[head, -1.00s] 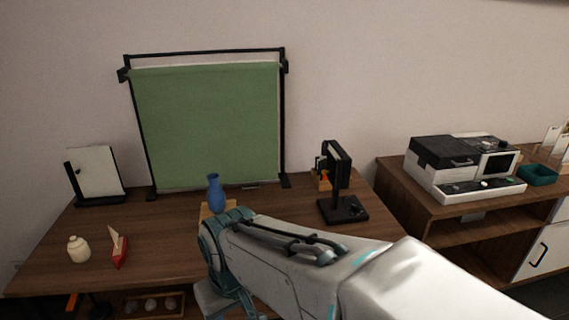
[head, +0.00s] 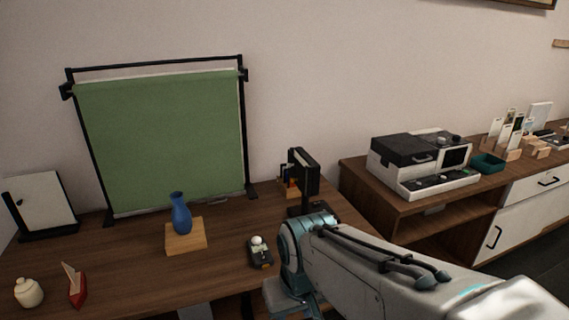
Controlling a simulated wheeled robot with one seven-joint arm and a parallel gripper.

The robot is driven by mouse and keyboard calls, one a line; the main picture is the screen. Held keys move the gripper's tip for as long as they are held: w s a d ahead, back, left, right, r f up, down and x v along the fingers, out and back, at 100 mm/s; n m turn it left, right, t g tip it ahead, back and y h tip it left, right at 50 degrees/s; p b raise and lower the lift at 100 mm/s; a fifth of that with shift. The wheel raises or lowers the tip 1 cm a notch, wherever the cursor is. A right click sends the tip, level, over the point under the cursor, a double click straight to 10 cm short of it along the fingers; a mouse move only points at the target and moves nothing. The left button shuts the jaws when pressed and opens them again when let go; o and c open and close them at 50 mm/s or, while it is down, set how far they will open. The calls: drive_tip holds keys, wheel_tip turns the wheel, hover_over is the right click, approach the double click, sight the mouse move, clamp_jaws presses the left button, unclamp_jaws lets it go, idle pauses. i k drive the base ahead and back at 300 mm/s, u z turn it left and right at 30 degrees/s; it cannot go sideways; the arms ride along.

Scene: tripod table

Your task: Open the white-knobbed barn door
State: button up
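No barn door with a white knob can be made out for certain. A black upright lamp-like panel on a stand (head: 304,172) is near the right end of the wooden table, its lower part hidden behind my arm. A small dark device with a round white knob (head: 258,248) lies on the table just left of my arm. My arm reaches in from the lower right, and its teal joint is in front of the stand's base. My gripper's fingers are not visible.
A blue vase (head: 181,214) stands on a wooden block (head: 186,237). A green backdrop (head: 163,140) stands behind. A white panel (head: 40,200), a cream jar (head: 28,292) and a red-and-white item (head: 75,286) are at left. A grey-white machine (head: 425,160) sits on the right cabinet.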

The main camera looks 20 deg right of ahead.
sight(292, 159)
drive_tip(key=i, duration=1)
drive_tip(key=z, duration=0.05)
